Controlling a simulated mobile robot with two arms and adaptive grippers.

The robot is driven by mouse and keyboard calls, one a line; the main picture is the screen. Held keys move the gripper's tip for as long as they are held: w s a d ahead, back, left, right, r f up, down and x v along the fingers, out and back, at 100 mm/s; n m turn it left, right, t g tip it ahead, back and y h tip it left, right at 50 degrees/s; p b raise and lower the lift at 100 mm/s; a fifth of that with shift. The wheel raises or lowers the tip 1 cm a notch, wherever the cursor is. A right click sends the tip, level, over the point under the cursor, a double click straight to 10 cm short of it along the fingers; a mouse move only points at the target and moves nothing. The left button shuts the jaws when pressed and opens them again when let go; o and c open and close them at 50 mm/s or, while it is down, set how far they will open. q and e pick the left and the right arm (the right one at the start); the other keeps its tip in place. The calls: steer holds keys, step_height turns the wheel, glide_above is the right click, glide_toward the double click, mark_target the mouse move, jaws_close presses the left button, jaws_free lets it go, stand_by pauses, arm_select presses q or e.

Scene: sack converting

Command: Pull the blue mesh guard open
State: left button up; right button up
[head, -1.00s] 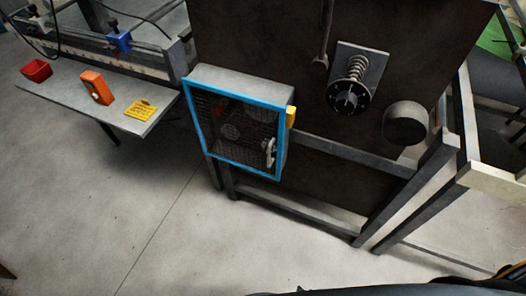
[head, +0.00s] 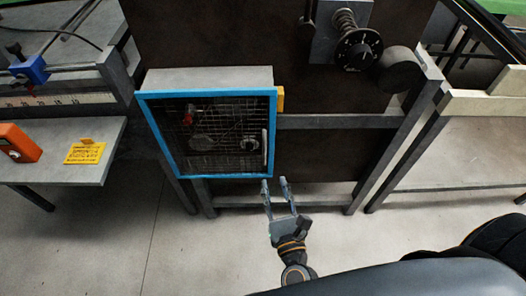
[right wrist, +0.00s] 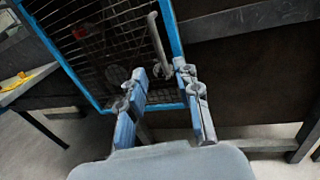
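The blue mesh guard (head: 273,110) is a blue-framed mesh door on the front of a grey box, and it looks shut. Its upright grey handle (head: 264,147) is near the right edge of the frame. My right gripper (head: 275,183) is open and empty, just below the guard's lower right corner. In the right wrist view, the handle (right wrist: 158,42) stands beyond the open fingers (right wrist: 160,80), apart from them, with the guard's mesh (right wrist: 95,45) to the left. My left gripper is not in view.
The floor in front is clear.

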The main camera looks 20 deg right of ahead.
mark_target(265, 154)
steer(key=w, duration=0.3)
steer(key=w+p, duration=0.1)
steer(key=w, duration=0.3)
steer(key=w+p, duration=0.1)
steer(key=w, duration=0.3)
steer(key=shift+d, duration=0.35)
steer(key=shift+w, duration=0.45)
jaws_close()
